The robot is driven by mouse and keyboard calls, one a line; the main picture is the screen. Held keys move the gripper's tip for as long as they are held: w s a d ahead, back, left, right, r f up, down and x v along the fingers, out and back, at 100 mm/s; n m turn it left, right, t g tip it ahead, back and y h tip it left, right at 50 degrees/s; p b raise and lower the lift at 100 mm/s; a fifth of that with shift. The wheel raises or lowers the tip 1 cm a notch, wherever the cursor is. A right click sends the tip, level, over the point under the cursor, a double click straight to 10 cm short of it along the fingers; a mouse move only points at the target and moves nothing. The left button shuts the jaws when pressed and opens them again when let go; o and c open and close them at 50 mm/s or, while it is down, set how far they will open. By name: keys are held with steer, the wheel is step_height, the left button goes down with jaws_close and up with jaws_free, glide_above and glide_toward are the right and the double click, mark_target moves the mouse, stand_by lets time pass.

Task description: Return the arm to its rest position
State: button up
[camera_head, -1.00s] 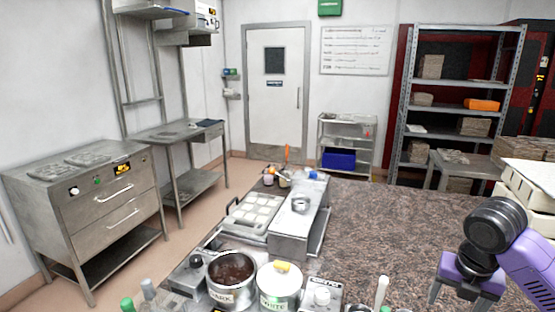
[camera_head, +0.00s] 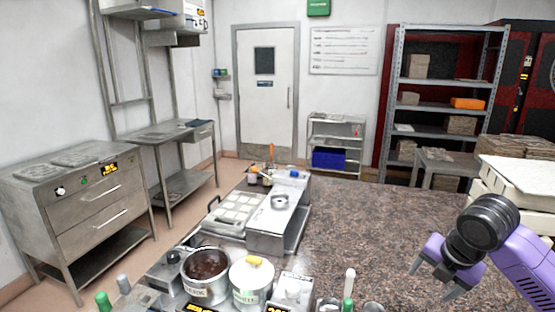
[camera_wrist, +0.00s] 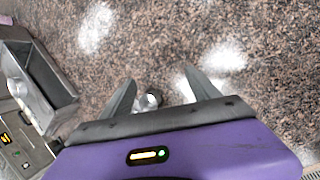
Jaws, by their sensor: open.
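My gripper (camera_head: 432,281) is at the lower right of the head view, on my purple and black arm. It hangs over the brown speckled countertop (camera_head: 390,215). In the wrist view its two grey fingers (camera_wrist: 160,95) are spread apart with nothing held between them. A small round metal item (camera_wrist: 152,98) shows between the fingers; how far below them it lies I cannot tell.
A pot of dark chocolate (camera_head: 207,290) and a white-labelled pot (camera_head: 250,283) stand at the front of the counter. A mould tray (camera_head: 235,214) and a steel unit (camera_head: 268,238) lie behind them. Cream crates (camera_head: 515,170) stand at right. The counter's middle is clear.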

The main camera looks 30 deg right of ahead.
steer(key=w+a+r+m+t, duration=0.4)
steer(key=w+r+m+t, duration=0.45)
steer(key=w+r, duration=0.45)
steer(key=w+a+r+m+t+h, duration=0.25)
steer(key=a+r+m+t, duration=0.25)
steer(key=a+m+t, duration=0.3)
steer(key=s+a+f+m+g+y, duration=0.1)
steer(key=s+a+f, duration=0.7)
steer(key=s, duration=0.4)
steer(key=s+a+f+m+g+y+b, duration=0.1)
steer(key=s+a+f+g+y, duration=0.1)
steer(key=s+a+f, duration=0.6)
steer(key=s+a+f+m+g+y, duration=0.1)
steer(key=s+a+f, duration=0.7)
steer(key=s, duration=0.8)
steer(key=shift+a+g+y+b, duration=0.3)
steer(key=shift+a+g+y, duration=0.25)
steer(key=shift+a+y, duration=0.1)
